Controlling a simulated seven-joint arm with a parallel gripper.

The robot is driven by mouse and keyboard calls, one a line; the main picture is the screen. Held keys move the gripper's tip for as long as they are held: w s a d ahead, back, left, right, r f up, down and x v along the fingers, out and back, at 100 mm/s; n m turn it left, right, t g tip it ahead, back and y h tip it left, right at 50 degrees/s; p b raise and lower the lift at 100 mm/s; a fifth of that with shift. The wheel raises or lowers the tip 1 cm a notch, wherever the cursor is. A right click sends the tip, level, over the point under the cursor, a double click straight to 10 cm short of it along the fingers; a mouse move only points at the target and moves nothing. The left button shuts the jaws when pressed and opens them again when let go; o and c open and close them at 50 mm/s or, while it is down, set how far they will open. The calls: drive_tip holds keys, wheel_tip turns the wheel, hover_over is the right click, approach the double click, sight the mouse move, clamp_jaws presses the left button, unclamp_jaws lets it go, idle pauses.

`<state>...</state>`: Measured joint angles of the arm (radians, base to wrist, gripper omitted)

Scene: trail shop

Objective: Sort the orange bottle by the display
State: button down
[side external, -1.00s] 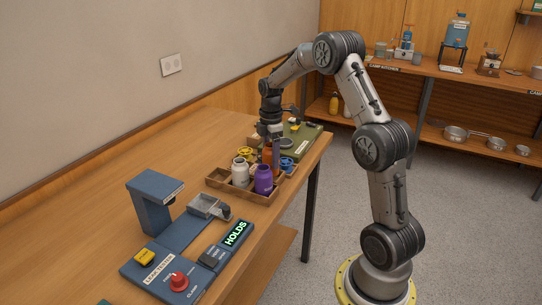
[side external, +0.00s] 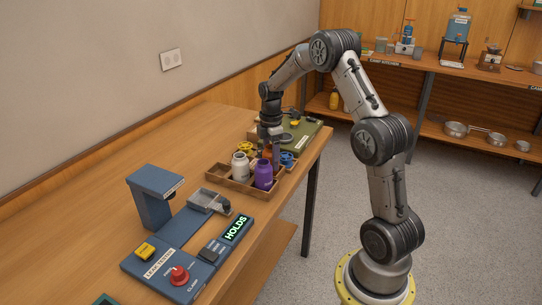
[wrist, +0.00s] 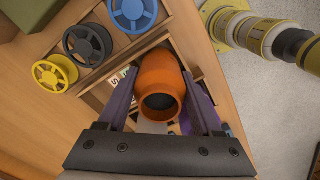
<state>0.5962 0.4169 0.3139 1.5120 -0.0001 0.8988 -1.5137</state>
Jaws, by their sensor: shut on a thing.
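The orange bottle (wrist: 160,72) is upright between the two purple fingers of my gripper (wrist: 162,100) in the wrist view, its dark open mouth facing the camera. My gripper is shut on it. In the side view my gripper (side external: 272,157) is low at the far part of the wooden tray (side external: 232,189), and the bottle is mostly hidden there. I cannot tell whether its base touches the tray.
A white bottle (side external: 240,167) and a purple bottle (side external: 263,174) stand in the tray's near part. A green case (side external: 300,135) lies behind the tray. The table's left side is clear.

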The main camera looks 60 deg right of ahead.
drive_tip(key=shift+f, duration=0.15)
idle(0.5)
unclamp_jaws()
idle(0.4)
drive_tip(key=shift+r, duration=4.15)
drive_tip(key=shift+a, duration=0.1)
